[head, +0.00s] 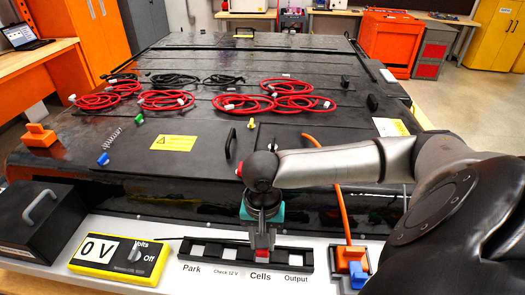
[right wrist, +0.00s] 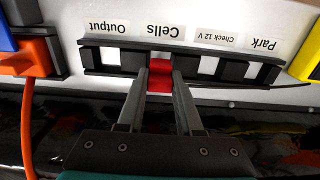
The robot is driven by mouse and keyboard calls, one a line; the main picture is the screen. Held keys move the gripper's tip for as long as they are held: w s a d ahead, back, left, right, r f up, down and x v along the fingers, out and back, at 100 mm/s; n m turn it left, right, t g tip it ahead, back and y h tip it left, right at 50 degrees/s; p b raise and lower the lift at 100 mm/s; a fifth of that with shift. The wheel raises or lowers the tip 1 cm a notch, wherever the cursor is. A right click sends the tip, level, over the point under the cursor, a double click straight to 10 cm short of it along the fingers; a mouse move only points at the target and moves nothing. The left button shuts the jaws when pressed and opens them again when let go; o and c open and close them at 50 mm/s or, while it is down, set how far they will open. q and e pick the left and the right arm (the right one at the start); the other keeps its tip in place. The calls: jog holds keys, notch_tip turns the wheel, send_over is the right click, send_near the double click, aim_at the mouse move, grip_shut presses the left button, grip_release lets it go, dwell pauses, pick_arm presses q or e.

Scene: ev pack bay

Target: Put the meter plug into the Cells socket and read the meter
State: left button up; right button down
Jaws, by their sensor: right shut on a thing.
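The yellow meter (head: 115,259) lies on the white bench strip at the lower left. Its display reads 0 V, and its knob (head: 134,255) sits between the words Volts and Off. The black socket strip (head: 278,258) has places labelled Park, Check 12 V, Cells and Output. The red meter plug (head: 262,241) is at the Cells place; it also shows in the right wrist view (right wrist: 160,76). My right gripper (right wrist: 160,95) is shut on the plug from above. I cannot tell how deep the plug sits. My left gripper is not in view.
An orange connector block (head: 350,259) with an orange cable stands right of the strip. A black box with a handle (head: 38,217) is left of the meter. Red cable coils (head: 245,104) and a blue-ended spring (head: 104,158) lie on the dark pack lid behind.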

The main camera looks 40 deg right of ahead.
jog(key=shift+f, duration=1.25)
dwell(0.3)
jog(key=c, duration=0.5)
grip_release()
notch_tip(320, 180, up, 15)
jog(key=p, duration=0.3)
jog(key=shift+r, duration=0.15)
